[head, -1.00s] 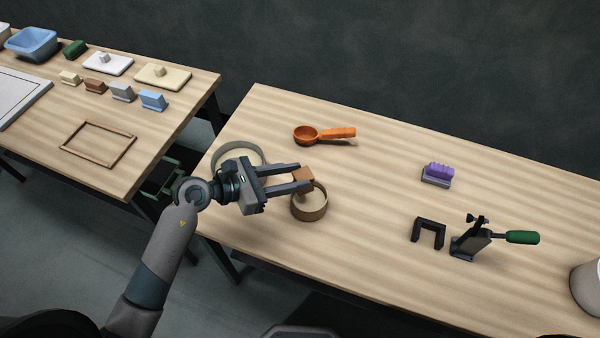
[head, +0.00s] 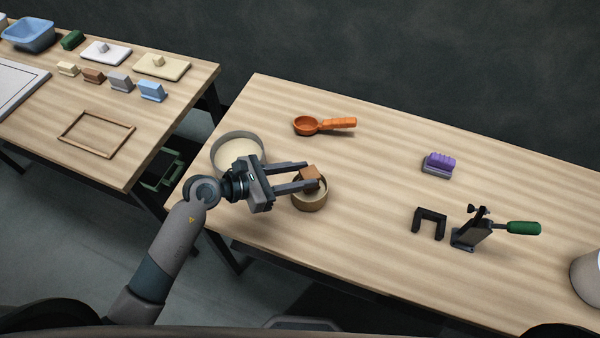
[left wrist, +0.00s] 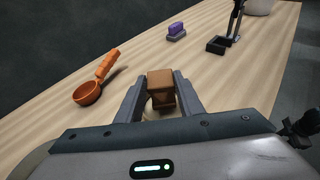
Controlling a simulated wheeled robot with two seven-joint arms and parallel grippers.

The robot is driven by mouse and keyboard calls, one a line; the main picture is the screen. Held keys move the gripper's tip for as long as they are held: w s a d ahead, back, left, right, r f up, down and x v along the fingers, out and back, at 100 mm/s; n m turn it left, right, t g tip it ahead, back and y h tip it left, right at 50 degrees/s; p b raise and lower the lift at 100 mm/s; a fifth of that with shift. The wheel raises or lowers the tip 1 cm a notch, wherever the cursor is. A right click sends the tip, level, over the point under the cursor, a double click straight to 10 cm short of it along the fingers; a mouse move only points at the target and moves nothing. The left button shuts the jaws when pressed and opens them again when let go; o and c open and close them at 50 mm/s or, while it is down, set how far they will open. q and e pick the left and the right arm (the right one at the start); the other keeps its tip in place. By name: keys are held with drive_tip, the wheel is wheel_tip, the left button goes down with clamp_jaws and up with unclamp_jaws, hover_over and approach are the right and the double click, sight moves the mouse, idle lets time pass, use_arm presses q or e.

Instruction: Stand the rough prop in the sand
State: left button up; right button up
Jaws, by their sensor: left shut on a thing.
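My left gripper (head: 310,175) is shut on a brown block (head: 309,177), which I take for the rough prop. The block also shows between the fingers in the left wrist view (left wrist: 161,88). It is over a small round tan bowl (head: 309,204) with pale filling, probably sand, and overlaps its far rim in the head view. I cannot tell whether the block touches the filling. A wider grey round pan (head: 216,160) with pale contents stands left of it, partly hidden by my gripper. My right gripper is not in view.
An orange scoop (head: 309,126) lies behind the bowl. To the right are a purple-topped brush (head: 438,164), a black U-shaped piece (head: 430,220), a clamp with green handle (head: 523,228) and a pale pot (head: 588,275). A second table (head: 150,120) stands left, across a gap.

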use_arm(q)
drive_tip(key=shift+f+b, duration=1.5)
drive_tip(key=shift+f, duration=0.6)
drive_tip(key=shift+f+b, duration=0.4)
drive_tip(key=shift+f, duration=0.2)
idle(0.6)
drive_tip(key=o, duration=1.2)
drive_tip(key=shift+f, duration=0.1)
drive_tip(key=shift+s, duration=0.1)
drive_tip(key=shift+s+a+f, duration=0.1)
drive_tip(key=shift+a, duration=0.2)
drive_tip(key=shift+p+v, duration=0.3)
drive_tip(key=shift+v, duration=2)
